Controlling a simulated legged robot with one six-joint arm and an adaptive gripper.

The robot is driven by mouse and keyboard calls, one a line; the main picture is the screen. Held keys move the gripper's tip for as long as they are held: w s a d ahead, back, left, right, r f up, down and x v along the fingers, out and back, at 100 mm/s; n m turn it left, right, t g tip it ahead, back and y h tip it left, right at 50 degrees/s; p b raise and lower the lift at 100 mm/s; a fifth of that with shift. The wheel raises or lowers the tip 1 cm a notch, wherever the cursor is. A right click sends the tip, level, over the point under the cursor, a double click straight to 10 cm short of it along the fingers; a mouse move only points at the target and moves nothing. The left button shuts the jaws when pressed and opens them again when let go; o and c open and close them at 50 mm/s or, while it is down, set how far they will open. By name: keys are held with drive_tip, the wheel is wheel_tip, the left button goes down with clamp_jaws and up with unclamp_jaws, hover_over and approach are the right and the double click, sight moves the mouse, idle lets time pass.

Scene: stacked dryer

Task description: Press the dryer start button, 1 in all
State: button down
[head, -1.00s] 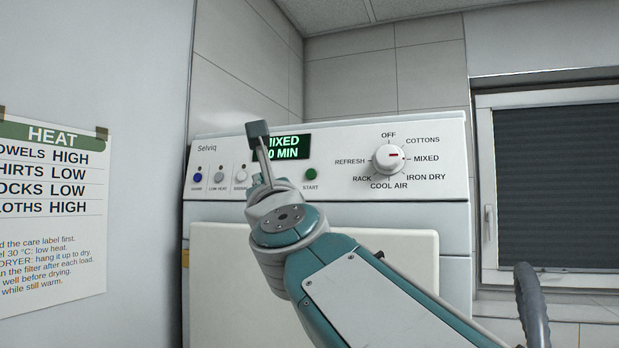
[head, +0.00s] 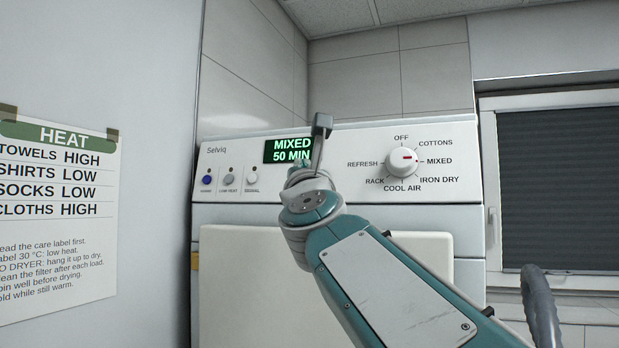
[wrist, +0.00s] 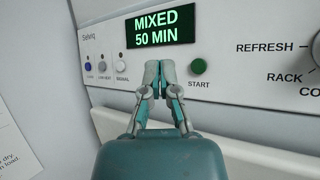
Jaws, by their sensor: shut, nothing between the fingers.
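The dryer (head: 340,240) is white with a control panel along its top. My gripper (wrist: 159,66) is shut and empty, in front of the panel between the row of small buttons and the START button. In the head view my gripper (head: 322,122) overlaps the right edge of the display. The display (head: 288,151) reads MIXED 50 MIN. Whether the fingertips touch the panel I cannot tell.
A program dial (head: 402,161) sits on the panel's right, its mark toward MIXED. Three small buttons (head: 229,179) are on the left. A heat notice (head: 58,215) hangs on the left wall. A dark-blind window (head: 560,190) is at the right.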

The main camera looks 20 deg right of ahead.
drive_tip(key=w+d, duration=0.1)
drive_tip(key=w, duration=0.1)
drive_tip(key=w+d+f, duration=0.1)
drive_tip(key=w+d, duration=0.1)
drive_tip(key=shift+d, duration=0.3)
drive_tip(key=shift+w, duration=0.1)
drive_tip(key=shift+a, duration=0.15)
drive_tip(key=shift+w+d, duration=0.1)
drive_tip(key=shift+d, duration=0.1)
idle(0.8)
drive_tip(key=shift+w+d, duration=0.2)
drive_tip(key=shift+d, duration=0.05)
drive_tip(key=shift+w+d, duration=0.2)
drive_tip(key=shift+w, duration=0.1)
idle(0.8)
drive_tip(key=shift+s+a+r, duration=0.1)
drive_tip(key=shift+s+a, duration=0.35)
drive_tip(key=shift+s, duration=0.2)
